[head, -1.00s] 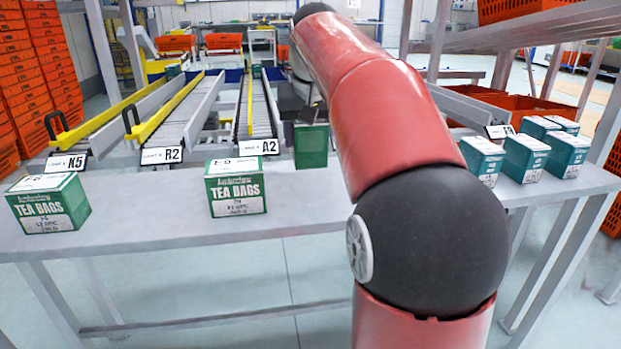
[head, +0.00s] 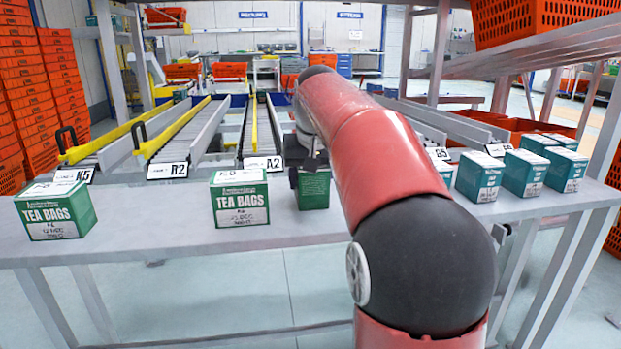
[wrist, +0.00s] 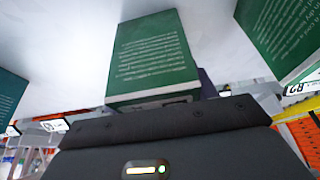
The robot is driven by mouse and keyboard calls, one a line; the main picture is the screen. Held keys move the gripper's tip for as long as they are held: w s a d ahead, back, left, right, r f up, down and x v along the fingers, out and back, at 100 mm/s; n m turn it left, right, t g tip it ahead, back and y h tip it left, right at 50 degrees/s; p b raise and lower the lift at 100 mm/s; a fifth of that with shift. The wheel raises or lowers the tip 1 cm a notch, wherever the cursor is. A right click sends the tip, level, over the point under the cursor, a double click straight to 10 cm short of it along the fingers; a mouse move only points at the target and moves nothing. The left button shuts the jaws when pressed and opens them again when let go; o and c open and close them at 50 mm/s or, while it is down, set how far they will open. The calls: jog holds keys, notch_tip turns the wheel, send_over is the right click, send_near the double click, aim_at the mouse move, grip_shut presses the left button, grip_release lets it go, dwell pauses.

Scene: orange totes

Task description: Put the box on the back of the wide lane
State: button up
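A green tea box (head: 313,192) is upright at the table's middle, left of my red arm. My gripper (head: 308,165) is at its top and appears shut on it; the fingers are mostly hidden. The wrist view shows the box (wrist: 152,55) directly before the dark gripper body, its pale top edge nearest. I cannot tell whether its base touches the table. Beyond the table, roller lanes run away from me. The lane labelled R2 (head: 190,130) looks wider than the lane labelled A2 (head: 263,130); the lane labelled K5 (head: 118,150) is at the left.
Two more green tea boxes stand on the grey table (head: 150,228), one at the left (head: 55,210) and one at the centre (head: 239,200). Several teal boxes (head: 524,173) stand at the right end. Yellow rails (head: 180,128) edge the lanes. An orange crate (head: 530,20) is overhead right.

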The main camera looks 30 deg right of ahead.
jog(key=o, duration=0.4)
jog(key=shift+r, duration=0.3)
jog(key=p+v, duration=0.2)
jog(key=v, duration=0.8)
jog(key=shift+s+a+r, duration=0.1)
jog(key=shift+r, duration=0.2)
jog(key=shift+s+r, duration=0.25)
jog(key=shift+r, duration=0.25)
jog(key=shift+s+a, duration=0.1)
jog(key=shift+a, duration=0.05)
